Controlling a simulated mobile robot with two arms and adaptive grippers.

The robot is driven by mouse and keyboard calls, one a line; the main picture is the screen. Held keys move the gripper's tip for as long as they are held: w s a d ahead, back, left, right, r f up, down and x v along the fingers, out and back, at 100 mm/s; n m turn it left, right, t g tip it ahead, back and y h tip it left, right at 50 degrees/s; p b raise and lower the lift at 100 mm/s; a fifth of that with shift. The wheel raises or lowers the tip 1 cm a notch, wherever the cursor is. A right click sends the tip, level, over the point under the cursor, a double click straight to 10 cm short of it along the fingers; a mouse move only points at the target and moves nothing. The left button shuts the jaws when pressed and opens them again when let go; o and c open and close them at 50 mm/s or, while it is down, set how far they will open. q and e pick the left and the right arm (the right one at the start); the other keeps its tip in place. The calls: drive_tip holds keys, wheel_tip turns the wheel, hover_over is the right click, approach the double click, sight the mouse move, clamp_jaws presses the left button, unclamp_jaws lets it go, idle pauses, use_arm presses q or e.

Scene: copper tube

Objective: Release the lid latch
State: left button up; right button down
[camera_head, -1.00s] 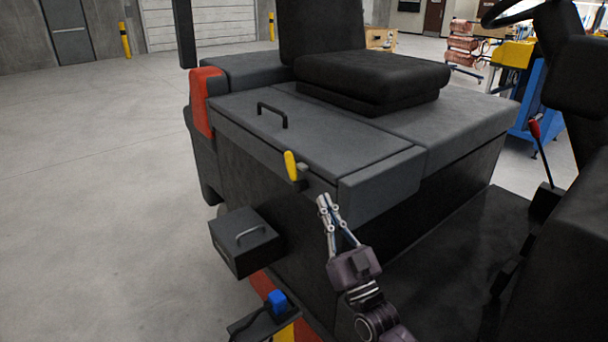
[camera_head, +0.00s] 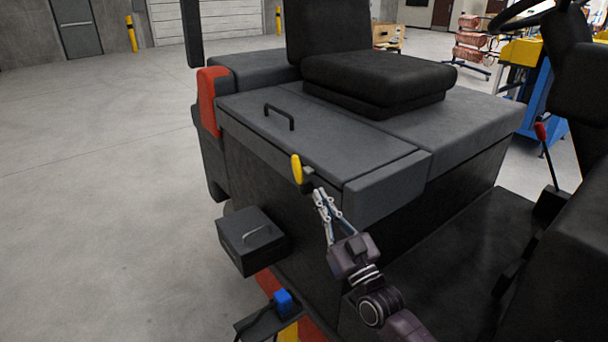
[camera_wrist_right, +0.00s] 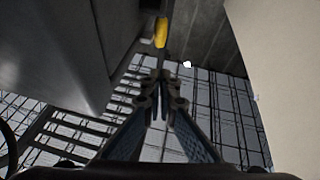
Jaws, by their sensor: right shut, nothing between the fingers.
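The lid latch has a yellow handle (camera_head: 297,169) and stands upright at the side edge of the dark grey lid (camera_head: 340,150). The lid lies closed, with a black bar handle (camera_head: 279,114) on top. My right gripper (camera_head: 318,192) is shut and empty, its fingertips just below and to the right of the latch. In the right wrist view the yellow handle (camera_wrist_right: 161,33) shows beyond the closed fingertips (camera_wrist_right: 159,76), with a small gap in the picture. Whether the fingertips touch the latch's base cannot be told. My left gripper is not in view.
A blue connector (camera_head: 283,300) sits lower down. The seat (camera_head: 375,80) stands behind the lid. The floor to the left is free.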

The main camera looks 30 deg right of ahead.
sight(297, 164)
drive_tip(key=shift+w+d+r+p, duration=0.15)
drive_tip(key=shift+w+r+p, duration=0.05)
drive_tip(key=shift+w, duration=1.35)
drive_tip(key=shift+w+d+r+p, duration=0.15)
drive_tip(key=shift+w+p, duration=0.1)
drive_tip(key=shift+w, duration=1.3)
drive_tip(key=shift+w+d+r+p, duration=0.1)
drive_tip(key=shift+w+r+p, duration=0.1)
drive_tip(key=shift+w, duration=1.35)
